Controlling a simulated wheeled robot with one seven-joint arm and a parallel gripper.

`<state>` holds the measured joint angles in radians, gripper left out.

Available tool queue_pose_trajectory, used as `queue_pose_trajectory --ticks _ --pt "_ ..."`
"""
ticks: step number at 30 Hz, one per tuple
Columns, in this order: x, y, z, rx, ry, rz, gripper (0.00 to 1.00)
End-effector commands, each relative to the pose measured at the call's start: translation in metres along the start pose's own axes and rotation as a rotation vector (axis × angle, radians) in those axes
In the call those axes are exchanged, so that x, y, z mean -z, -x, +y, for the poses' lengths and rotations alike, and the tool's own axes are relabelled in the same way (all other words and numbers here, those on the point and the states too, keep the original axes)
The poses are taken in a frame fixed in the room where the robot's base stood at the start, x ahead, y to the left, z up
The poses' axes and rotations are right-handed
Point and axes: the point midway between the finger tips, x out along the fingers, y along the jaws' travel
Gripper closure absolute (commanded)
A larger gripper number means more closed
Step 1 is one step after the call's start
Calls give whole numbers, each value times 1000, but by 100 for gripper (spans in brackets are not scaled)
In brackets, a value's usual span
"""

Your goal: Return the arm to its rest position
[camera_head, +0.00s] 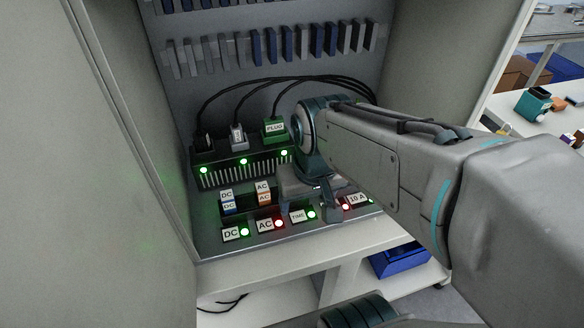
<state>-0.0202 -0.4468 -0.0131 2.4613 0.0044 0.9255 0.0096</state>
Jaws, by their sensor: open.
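My gripper (332,208) is in the middle of the picture, at the end of my arm, which reaches in from the right. It is in front of the grey panel (215,243) inside the cabinet, over the panel's right part. The fingers are small and partly covered by my wrist; I see nothing held between them. I cannot tell whether a fingertip touches the panel. A green connector labelled PLUG (275,129) stands in the row behind, just left of my wrist. A black connector (203,142) and a grey connector (238,137) stand left of it, each with a black cable.
The cabinet's left wall (150,100) and right wall (440,70) stand close around the arm. A blue bin (400,260) is below right. A white table (535,110) with loose items is at the far right.

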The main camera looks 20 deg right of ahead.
Motion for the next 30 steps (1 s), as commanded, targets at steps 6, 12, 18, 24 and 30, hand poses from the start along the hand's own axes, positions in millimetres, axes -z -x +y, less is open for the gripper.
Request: queue_pose_trajectory --ticks 6,12,18,24,30 --pt "-10 -6 0 -3 2 7 33" --pt "-10 -4 0 -3 1 6 33" --pt "-4 21 0 -6 -3 20 33" --pt "2 53 1 -12 -11 43 33" --pt "3 55 1 -12 -12 45 33"
